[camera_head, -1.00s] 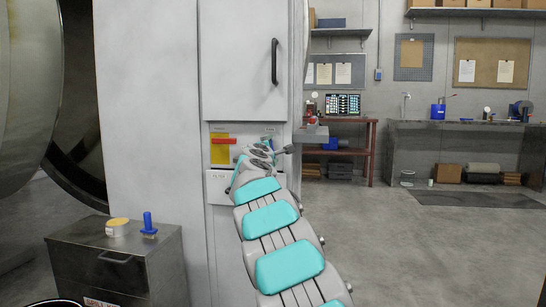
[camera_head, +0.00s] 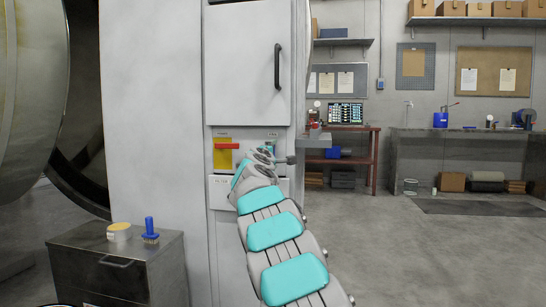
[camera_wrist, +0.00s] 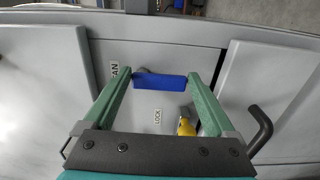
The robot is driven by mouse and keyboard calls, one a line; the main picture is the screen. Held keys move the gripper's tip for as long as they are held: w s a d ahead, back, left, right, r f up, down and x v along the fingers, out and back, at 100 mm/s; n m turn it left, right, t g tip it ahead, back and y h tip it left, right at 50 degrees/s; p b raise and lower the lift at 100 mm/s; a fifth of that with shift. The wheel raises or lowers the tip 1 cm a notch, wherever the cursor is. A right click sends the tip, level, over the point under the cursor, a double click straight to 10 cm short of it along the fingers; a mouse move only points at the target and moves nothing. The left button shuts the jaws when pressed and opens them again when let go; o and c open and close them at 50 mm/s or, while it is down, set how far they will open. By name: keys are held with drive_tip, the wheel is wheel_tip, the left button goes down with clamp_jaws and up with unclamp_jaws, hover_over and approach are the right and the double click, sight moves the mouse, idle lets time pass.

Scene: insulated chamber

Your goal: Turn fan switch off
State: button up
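In the wrist view, a blue switch handle (camera_wrist: 160,81) sits on the grey panel beside a partly covered label reading "AN". My gripper (camera_wrist: 162,77) is open, with one green finger on each side of the blue handle. I cannot tell whether either finger touches it. A small yellow part (camera_wrist: 186,127) by a "LOCK" label shows between the fingers, lower down. In the head view my arm covers most of the gripper and much of the control panel (camera_head: 232,133).
A red handle (camera_head: 227,146) on a yellow plate is left of my arm. A door with a black handle (camera_head: 277,66) is above. A metal cabinet (camera_head: 120,262) with a blue brush (camera_head: 150,230) stands at lower left. The floor to the right is clear.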

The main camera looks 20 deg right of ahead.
drive_tip(key=shift+o, duration=0.6)
drive_tip(key=shift+f, duration=0.1)
drive_tip(key=shift+s, duration=0.1)
drive_tip(key=v, duration=0.7)
drive_tip(key=shift+s+a+b, duration=0.2)
drive_tip(key=shift+s+b, duration=0.05)
drive_tip(key=shift+b, duration=0.15)
